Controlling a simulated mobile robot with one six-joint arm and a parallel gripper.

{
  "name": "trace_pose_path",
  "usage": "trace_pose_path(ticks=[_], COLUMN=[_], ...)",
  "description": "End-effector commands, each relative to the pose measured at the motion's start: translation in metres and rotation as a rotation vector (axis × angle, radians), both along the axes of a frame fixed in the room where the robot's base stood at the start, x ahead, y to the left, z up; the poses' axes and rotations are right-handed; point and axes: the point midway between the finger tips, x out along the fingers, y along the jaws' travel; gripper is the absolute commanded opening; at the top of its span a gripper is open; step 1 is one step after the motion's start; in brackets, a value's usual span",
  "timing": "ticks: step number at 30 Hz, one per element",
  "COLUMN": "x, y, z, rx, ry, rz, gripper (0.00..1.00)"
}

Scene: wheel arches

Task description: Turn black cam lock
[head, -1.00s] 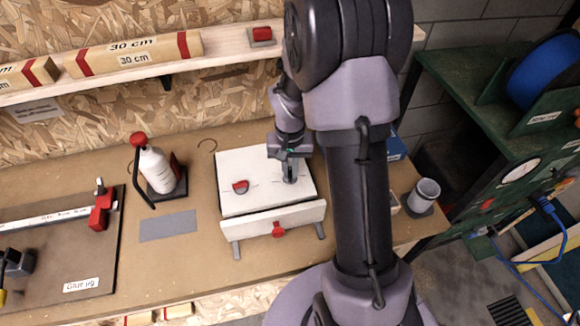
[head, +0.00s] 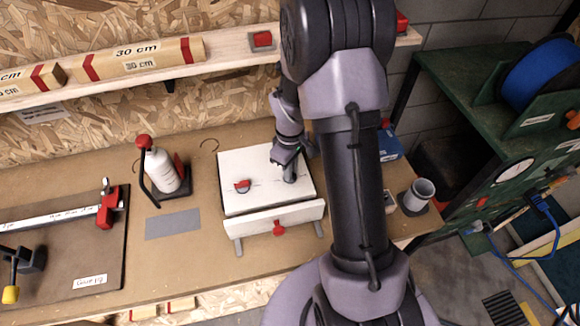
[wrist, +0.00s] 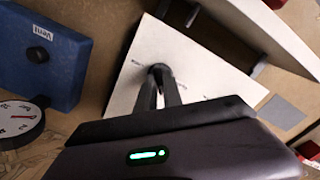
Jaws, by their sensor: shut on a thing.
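The black cam lock (wrist: 158,69) sits on the white panel (head: 255,198), and only a small dark part of it shows between my fingertips in the wrist view. My gripper (head: 290,179) points down onto the right part of the panel and is shut on the cam lock; it also shows in the wrist view (wrist: 160,80). My fingers hide most of the lock, so its exact angle cannot be told. A red cam lock (head: 242,186) sits on the left part of the same panel.
A white front board with a red knob (head: 279,228) stands along the panel's near edge. A white bottle (head: 160,170) stands left, beyond a grey mat (head: 172,224). A blue box (wrist: 45,52) and a round dial (wrist: 18,122) lie near my gripper. A grey cup (head: 420,190) stands right.

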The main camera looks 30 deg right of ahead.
Motion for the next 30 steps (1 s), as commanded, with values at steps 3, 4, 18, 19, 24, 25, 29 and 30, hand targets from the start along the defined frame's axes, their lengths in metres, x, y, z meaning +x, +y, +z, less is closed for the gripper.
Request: trace_pose_path(ticks=[3,4,18,19,24,25,29,30], x=[0.0002,0.0002,0.0004,0.0004,0.0005,0.0005,0.0005,0.0005], y=[0.0,0.0,-0.0001,-0.0001,-0.0001,-0.0002,-0.0002,-0.0002], z=[0.002,0.0021,0.0016,0.0015,0.001,0.001,0.0007,0.0006], rx=[0.0,0.0,0.0,0.0,0.0,0.0,0.0,0.0], ry=[-0.001,-0.001,-0.001,-0.001,-0.001,-0.001,-0.001,-0.001], rz=[0.108,0.136,0.516,0.534,0.615,0.626,0.661,0.668], gripper=[0.0,0.0,0.0,0.0,0.0,0.0,0.0,0.0])
